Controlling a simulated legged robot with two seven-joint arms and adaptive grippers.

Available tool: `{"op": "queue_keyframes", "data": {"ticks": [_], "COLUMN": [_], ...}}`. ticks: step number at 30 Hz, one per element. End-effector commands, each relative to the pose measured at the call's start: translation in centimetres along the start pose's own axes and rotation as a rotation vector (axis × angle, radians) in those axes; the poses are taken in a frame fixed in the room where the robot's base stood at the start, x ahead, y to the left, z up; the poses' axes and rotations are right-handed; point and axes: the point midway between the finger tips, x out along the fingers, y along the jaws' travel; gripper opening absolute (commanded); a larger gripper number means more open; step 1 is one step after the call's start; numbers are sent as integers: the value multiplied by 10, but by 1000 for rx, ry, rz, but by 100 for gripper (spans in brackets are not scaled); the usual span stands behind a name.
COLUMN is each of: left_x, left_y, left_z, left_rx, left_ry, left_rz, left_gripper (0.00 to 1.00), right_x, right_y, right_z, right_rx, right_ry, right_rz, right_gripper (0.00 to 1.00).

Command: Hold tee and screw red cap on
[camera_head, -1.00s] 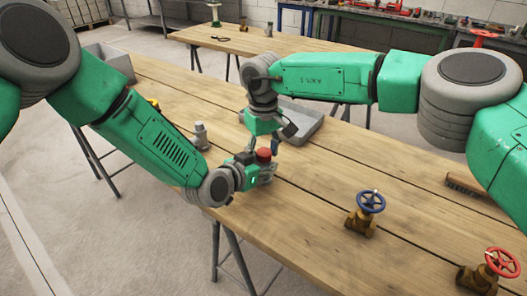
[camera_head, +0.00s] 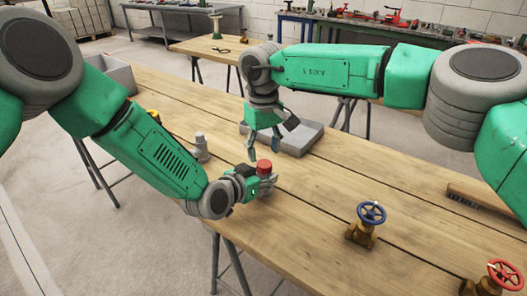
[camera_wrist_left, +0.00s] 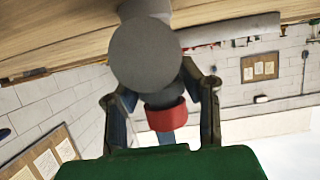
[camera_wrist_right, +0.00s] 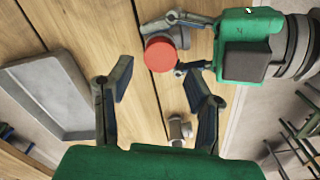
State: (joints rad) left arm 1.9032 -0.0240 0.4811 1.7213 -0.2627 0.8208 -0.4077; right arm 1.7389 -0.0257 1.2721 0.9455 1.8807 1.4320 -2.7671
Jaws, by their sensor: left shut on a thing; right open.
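My left gripper (camera_head: 262,180) is shut on a grey tee (camera_wrist_left: 145,55) and holds it over the table. The red cap (camera_head: 264,167) sits on the tee's upper end; it shows below the tee in the left wrist view (camera_wrist_left: 166,115) and as a round red top in the right wrist view (camera_wrist_right: 160,55). I cannot tell how far it is threaded on. My right gripper (camera_head: 266,150) is open and empty above the cap, its fingers apart from it. In the right wrist view the cap lies beyond the open fingers (camera_wrist_right: 155,85).
A grey fitting (camera_head: 200,148) stands on the wooden table behind my left forearm. A grey tray (camera_head: 301,137) lies behind the grippers. A blue-wheel valve (camera_head: 364,225), a red-wheel valve (camera_head: 494,280) and a brush (camera_head: 480,199) are at right. The front middle is clear.

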Motion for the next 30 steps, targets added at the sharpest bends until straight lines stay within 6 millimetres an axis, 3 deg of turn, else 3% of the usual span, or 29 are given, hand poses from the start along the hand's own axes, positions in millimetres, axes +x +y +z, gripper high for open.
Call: {"op": "queue_keyframes", "data": {"ticks": [7, 16, 20, 30], "left_x": [0, 0, 0, 0], "left_y": [0, -1, -1, -1], "left_z": [0, 0, 0, 0], "left_rx": [0, 0, 0, 0], "left_ry": [1, 1, 1, 1], "left_rz": [-1, -1, -1, -1], "left_gripper": [0, 0, 0, 0], "right_x": [-33, -34, -26, 25], "right_y": [0, 0, 0, -1], "right_z": [0, 0, 1, 1], "right_rx": [0, 0, 0, -1], "right_ry": [3, 1, 0, 0], "right_rz": [0, -3, -3, -3], "right_gripper": [41, 41, 41, 41]}}
